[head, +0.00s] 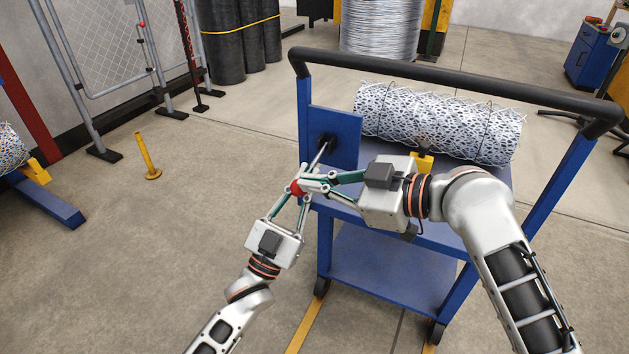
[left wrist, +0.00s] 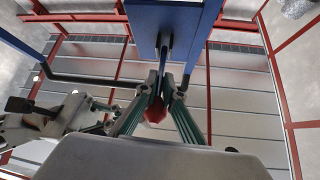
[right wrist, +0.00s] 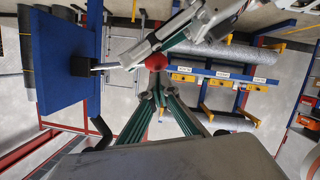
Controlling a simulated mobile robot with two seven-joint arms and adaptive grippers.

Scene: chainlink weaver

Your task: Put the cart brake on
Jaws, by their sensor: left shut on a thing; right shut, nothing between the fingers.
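The cart (head: 395,270) is blue with a black push handle. A blue plate (head: 345,128) on its left side carries the brake lever, a metal rod (head: 319,157) with a red ball knob (head: 296,187). The rod slopes down and left from its black pivot in the head view. My left gripper (left wrist: 163,90) is shut on the lever by the knob (left wrist: 155,113). My right gripper (right wrist: 154,97) is shut and empty, its fingertips close beside the knob (right wrist: 155,62); I cannot tell whether they touch it. The fingers partly hide the knob in the head view.
A roll of wire mesh (head: 440,122) lies on the cart's top, with a yellow block (head: 423,162) in front of it. A yellow post (head: 147,157) stands on the floor to the left. Fence panels (head: 95,45) stand behind. The floor left of the cart is mostly clear.

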